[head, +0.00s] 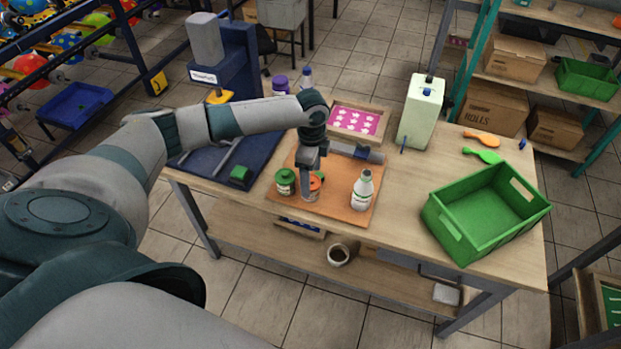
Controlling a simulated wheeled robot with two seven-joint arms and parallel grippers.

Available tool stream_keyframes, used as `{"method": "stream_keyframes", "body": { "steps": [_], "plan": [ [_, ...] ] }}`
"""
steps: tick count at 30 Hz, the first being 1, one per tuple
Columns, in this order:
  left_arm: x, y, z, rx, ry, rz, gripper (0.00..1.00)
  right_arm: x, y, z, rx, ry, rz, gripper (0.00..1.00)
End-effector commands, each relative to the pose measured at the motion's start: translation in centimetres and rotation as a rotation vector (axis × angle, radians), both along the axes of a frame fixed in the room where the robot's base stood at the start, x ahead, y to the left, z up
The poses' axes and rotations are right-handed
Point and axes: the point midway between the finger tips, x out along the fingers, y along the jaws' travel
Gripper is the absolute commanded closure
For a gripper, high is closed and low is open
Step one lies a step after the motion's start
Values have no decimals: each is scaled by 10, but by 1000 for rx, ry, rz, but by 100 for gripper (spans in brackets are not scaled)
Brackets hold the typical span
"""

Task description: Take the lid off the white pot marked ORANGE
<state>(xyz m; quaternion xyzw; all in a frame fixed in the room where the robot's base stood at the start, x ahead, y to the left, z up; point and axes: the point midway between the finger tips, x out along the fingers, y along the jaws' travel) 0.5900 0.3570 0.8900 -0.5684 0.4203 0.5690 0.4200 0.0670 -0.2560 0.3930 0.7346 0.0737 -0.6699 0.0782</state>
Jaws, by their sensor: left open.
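A small white pot with an orange lid (317,183) stands on the orange-brown board (340,211) on the workbench. Its label is too small to read, and my gripper hides part of it. My left gripper (309,190) points down right at this pot, and its fingers overlap the pot and lid in the head view. It is open; whether the fingers touch the lid cannot be told. A similar pot with a green lid (285,182) stands close by on the left. My right gripper is not in view.
A white bottle (362,190) stands to the right on the board. A grey cylindrical tool (357,152) lies behind. A green crate (487,212) sits at the bench's right end. A pale green box-like container (420,112) and a pink star-printed frame (356,120) stand farther back.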

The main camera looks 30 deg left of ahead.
Motion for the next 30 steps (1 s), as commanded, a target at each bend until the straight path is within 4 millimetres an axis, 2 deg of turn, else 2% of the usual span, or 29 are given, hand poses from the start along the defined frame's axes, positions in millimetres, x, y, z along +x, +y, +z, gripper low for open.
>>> {"method": "stream_keyframes", "body": {
  "steps": [15,16,17,21,30],
  "plan": [
    [0,0,-4,1,-2,-1,26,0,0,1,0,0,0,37],
    [0,0,-4,1,-2,-1,29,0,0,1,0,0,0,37],
    [0,0,-4,1,-2,-1,36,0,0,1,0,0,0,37],
    [0,0,-4,0,-1,-1,69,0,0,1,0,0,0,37],
    [0,0,-4,0,-1,0,70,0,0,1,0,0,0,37]
  ]
}}
